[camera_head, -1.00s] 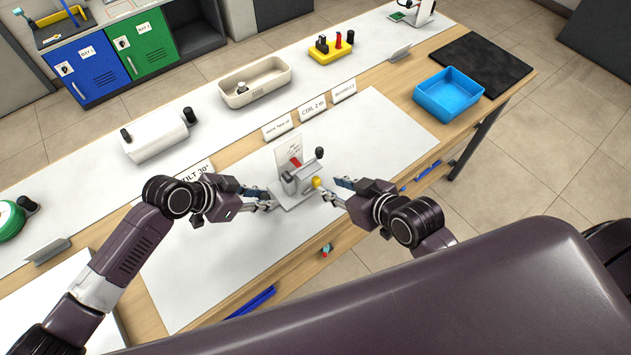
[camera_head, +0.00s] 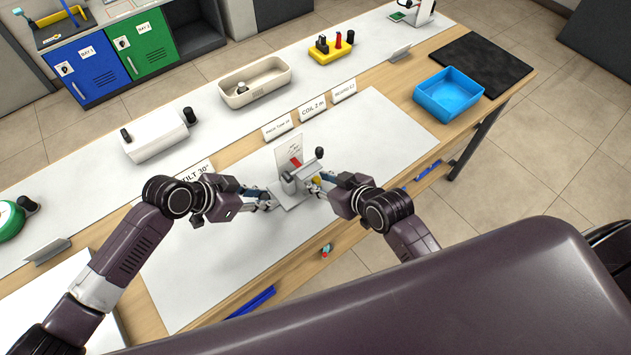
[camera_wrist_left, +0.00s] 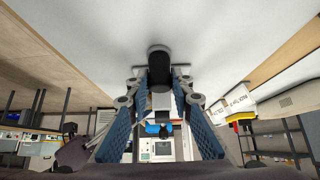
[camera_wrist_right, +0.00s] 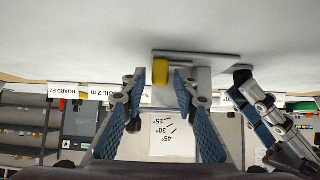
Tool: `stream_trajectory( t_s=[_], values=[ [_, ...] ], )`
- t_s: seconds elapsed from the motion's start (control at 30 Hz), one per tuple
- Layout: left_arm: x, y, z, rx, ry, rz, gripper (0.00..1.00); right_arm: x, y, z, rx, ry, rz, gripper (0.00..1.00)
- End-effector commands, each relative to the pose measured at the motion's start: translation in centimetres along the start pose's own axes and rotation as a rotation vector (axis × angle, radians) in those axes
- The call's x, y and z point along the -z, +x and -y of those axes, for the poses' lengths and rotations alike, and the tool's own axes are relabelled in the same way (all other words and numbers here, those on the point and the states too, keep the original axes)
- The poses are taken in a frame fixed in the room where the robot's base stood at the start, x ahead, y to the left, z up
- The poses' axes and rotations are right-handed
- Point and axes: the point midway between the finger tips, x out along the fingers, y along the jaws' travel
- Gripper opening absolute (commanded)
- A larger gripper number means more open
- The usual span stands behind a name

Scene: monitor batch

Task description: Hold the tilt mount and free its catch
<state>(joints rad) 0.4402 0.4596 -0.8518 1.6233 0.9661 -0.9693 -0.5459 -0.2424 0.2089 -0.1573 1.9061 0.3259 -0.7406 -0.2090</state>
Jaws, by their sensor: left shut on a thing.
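The tilt mount (camera_head: 292,197) stands on the white mat, with a grey base, upright plates, a red pointer (camera_head: 295,162) before an angle card (camera_head: 288,150), and a black knob (camera_head: 319,153) on top. My left gripper (camera_head: 270,204) is shut on a black grip (camera_wrist_left: 158,70) at the mount's left side. A yellow catch knob (camera_wrist_right: 162,72) is on the side facing my right gripper. My right gripper (camera_wrist_right: 161,82) is open, its fingertips on either side of the yellow knob. Whether they touch it is unclear.
Signs, one reading TILT 30° (camera_head: 190,173), stand behind the mat (camera_head: 225,255). A white device (camera_head: 155,138), a beige tray (camera_head: 284,79), a yellow holder (camera_head: 331,54) and a blue bin (camera_head: 428,104) are further back. The mat is clear in front of the mount.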

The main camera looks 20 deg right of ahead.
Motion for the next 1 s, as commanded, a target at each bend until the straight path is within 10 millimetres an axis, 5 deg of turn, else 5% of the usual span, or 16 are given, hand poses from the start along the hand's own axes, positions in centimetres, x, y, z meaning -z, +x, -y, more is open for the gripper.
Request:
stream_trajectory(
  t_s=[0.23, 1.0],
  values=[
    [-0.1, 0.0, 0.0, -0.001, 0.000, 0.001, 0.00, 0.0, 0.0, 0.0, 0.000, 0.000, 0.000, 0.00],
    [-0.1, 0.0, 0.0, 0.000, 0.000, 0.002, 0.00, -0.1, 0.0, -1.8, -0.003, -0.001, 0.003, 0.00]
  ],
)
